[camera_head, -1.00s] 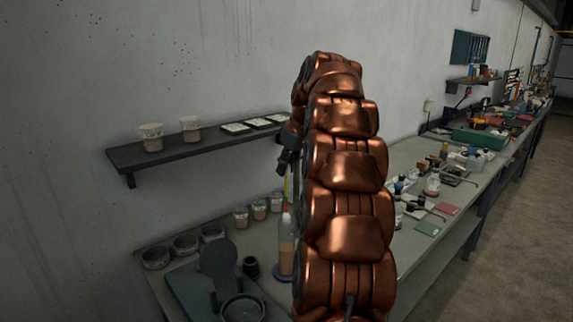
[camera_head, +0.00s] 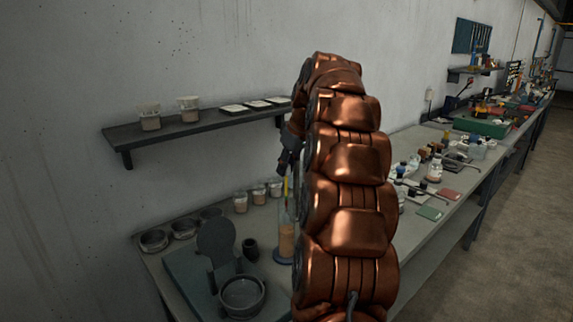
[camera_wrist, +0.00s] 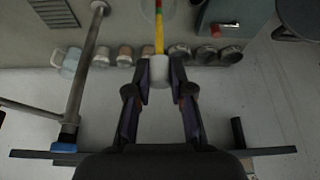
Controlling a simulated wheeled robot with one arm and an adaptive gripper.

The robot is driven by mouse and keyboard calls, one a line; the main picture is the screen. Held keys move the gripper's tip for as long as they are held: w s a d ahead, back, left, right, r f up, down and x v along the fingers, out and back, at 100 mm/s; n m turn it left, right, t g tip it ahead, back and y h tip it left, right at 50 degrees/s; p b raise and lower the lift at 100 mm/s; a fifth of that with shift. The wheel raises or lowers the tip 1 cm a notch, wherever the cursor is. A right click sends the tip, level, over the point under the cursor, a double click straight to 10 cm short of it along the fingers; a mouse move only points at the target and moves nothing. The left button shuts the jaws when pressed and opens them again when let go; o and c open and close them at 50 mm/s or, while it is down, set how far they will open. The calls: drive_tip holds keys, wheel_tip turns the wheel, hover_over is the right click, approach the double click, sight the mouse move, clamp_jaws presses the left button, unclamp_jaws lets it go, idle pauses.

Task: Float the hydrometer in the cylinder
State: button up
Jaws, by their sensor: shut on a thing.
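The hydrometer (camera_head: 286,188) is a thin yellow stem with coloured bands, hanging upright below my gripper (camera_head: 286,165). In the wrist view my gripper (camera_wrist: 160,73) is shut on the white top end of the hydrometer (camera_wrist: 159,42). The clear cylinder (camera_head: 287,240) stands on the bench with tan liquid in it, directly below the gripper. The hydrometer's lower part overlaps the cylinder's mouth in the head view; how deep it reaches is hard to tell. My arm hides the cylinder's right side.
Cups (camera_head: 240,202) stand in a row behind the cylinder. A dark pot (camera_head: 250,249) and a round dish (camera_head: 242,296) are to its left. A wall shelf (camera_head: 190,127) with jars is close behind the gripper. More tools lie along the bench to the right.

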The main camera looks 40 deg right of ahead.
sight(287, 186)
drive_tip(key=shift+f+b, duration=2.1)
drive_tip(key=shift+f, duration=1.3)
drive_tip(key=o, duration=0.9)
drive_tip(key=shift+o, duration=0.2)
drive_tip(key=v, duration=1.2)
